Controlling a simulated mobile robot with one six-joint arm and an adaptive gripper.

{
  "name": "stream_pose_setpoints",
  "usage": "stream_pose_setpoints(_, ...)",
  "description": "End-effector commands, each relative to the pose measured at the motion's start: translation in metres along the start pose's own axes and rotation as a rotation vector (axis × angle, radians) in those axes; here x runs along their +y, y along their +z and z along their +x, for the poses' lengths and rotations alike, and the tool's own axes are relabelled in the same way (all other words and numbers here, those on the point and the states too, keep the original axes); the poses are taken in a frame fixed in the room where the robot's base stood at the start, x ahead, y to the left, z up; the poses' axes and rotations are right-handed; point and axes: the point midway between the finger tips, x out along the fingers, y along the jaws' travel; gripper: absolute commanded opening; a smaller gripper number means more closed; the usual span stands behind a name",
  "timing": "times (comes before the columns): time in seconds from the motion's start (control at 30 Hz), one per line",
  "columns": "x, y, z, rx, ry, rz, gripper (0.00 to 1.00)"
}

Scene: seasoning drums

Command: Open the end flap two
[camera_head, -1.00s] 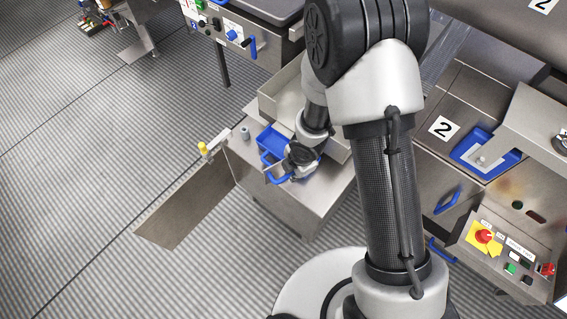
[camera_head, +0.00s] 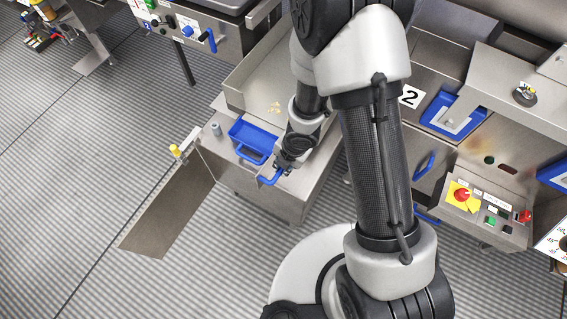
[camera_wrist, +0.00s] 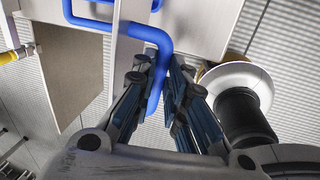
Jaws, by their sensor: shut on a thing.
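A blue bar handle (camera_head: 268,180) sits at the near side of the steel table, below a blue tray-like part (camera_head: 252,141). My gripper (camera_head: 281,170) is shut on this handle. In the wrist view, the bent blue handle (camera_wrist: 140,30) runs across the top and down between my fingers (camera_wrist: 165,95). A plain steel flap panel (camera_head: 168,215) hangs out over the floor left of the table; it also shows in the wrist view (camera_wrist: 70,72). No label on it is readable, and I cannot tell which part is end flap two.
A yellow-tipped peg (camera_head: 175,150) and a grey peg (camera_head: 216,129) stand near the table's left corner.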

Motion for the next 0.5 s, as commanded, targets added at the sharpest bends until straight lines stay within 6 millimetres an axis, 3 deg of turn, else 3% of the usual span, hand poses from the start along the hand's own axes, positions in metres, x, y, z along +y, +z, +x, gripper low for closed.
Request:
stream_pose_setpoints(0.07, 0.0003, 0.0007, -0.0001, -0.002, 0.000, 0.000, 0.00)
stream_pose_setpoints(0.1, 0.0003, 0.0008, -0.0001, -0.002, 0.000, 0.000, 0.16)
stream_pose_setpoints(0.3, 0.0003, 0.0006, 0.0000, -0.001, 0.000, 0.001, 0.29)
stream_pose_setpoints(0.5, 0.0003, 0.0004, 0.0000, -0.001, 0.000, 0.001, 0.33)
